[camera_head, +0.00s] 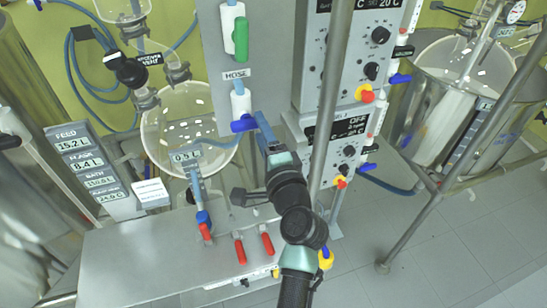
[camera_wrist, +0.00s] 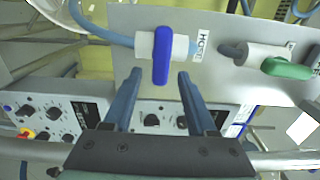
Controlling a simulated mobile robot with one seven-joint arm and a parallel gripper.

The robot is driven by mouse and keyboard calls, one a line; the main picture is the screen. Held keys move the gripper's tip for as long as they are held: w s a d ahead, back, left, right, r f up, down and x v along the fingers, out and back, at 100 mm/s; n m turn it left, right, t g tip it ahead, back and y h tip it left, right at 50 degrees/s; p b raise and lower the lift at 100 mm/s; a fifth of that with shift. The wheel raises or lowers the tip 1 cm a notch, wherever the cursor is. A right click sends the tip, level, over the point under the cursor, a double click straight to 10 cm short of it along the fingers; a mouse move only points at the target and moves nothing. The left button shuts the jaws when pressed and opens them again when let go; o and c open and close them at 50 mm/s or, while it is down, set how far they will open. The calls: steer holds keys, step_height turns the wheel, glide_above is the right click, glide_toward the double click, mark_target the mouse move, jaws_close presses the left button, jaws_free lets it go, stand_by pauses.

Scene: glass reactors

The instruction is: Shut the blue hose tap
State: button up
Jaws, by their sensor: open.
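The blue hose tap (camera_head: 243,125) is on the grey panel below the HOSE label, on a white valve body (camera_head: 240,102). Its blue handle (camera_wrist: 162,52) lies crosswise to the white body in the wrist view. My gripper (camera_wrist: 158,73) is open, with its two blue fingers on either side of the handle's lower end. A gap shows on each side, so the fingers look apart from it. In the head view my gripper (camera_head: 262,122) is just right of the tap, one finger hiding the other.
A green-handled tap (camera_head: 240,38) is above on the same panel, its handle along its body. A metal post (camera_head: 328,110) and control boxes (camera_head: 340,145) stand close to the right of my arm. A glass vessel (camera_head: 188,130) is to the left. Red-handled valves (camera_head: 240,250) are below.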

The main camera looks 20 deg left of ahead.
steer(key=b+v, duration=0.2)
steer(key=v, duration=0.7)
steer(key=shift+s+d, duration=0.2)
steer(key=d+r+n+t+h, duration=0.2)
steer(key=r+n+t, duration=0.15)
steer(key=r, duration=0.85)
steer(key=d+r+n+t+h, duration=0.25)
steer(key=r+n, duration=0.25)
steer(key=r, duration=0.7)
steer(key=s+d+r+n+t+h, duration=0.1)
steer(key=s+d+r+t+h, duration=0.1)
steer(key=s+r, duration=0.3)
steer(key=s+d+r+n+t+h, duration=0.2)
steer(key=s+r, duration=0.4)
steer(key=r, duration=0.6)
steer(key=shift+s+d+t+h, duration=0.3)
steer(key=shift+d+t+h, duration=0.55)
steer(key=shift+t, duration=0.35)
steer(key=shift+w, duration=0.15)
